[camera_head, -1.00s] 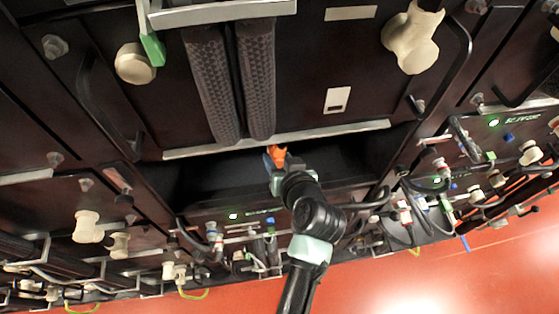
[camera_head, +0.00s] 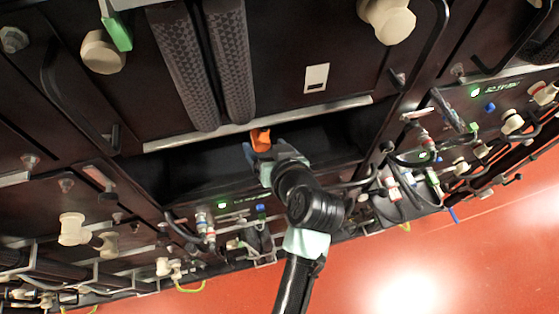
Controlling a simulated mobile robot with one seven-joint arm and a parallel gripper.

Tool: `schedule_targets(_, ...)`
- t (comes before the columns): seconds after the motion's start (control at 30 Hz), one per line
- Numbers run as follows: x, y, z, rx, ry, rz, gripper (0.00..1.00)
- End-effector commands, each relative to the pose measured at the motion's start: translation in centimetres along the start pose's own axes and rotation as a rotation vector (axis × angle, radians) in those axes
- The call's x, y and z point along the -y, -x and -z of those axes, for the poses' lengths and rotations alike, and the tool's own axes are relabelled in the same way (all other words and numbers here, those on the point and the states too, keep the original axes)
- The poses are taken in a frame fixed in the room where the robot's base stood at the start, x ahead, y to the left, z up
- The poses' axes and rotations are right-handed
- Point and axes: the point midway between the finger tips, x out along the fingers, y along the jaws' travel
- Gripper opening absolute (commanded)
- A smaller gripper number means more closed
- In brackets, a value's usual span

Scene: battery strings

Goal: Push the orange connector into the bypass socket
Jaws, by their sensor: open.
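The orange connector (camera_head: 261,139) sits in the dark recess just below a pale metal strip, near the middle of the head view. My gripper (camera_head: 256,151) reaches up from below, close against the connector's lower side. Its jaws are open. A bluish-grey finger shows at the connector's lower left. I cannot tell whether the fingers touch it. The bypass socket cannot be made out; the connector and gripper may hide it, so I cannot tell how far in the connector sits.
Dark battery cabinets fill the view. Two black ribbed conduits (camera_head: 205,65) hang above the pale strip (camera_head: 258,124). Cables and small plugs crowd both sides of my arm. A handle bar (camera_head: 428,50) and beige knobs (camera_head: 103,52) stick out. The orange floor (camera_head: 450,260) is clear.

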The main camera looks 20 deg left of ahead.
Motion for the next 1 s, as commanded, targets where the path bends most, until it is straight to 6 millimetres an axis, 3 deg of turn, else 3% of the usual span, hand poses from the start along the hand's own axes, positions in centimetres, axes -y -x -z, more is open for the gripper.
schedule_targets(0.3, -0.2, 6.3, -0.1, -0.004, -0.002, -0.004, 0.80)
schedule_targets(0.5, -0.1, 9.0, 0.0, -0.003, -0.001, -0.002, 0.80)
schedule_targets(1.0, 0.0, 9.9, 0.0, -0.001, -0.001, 0.000, 0.80)
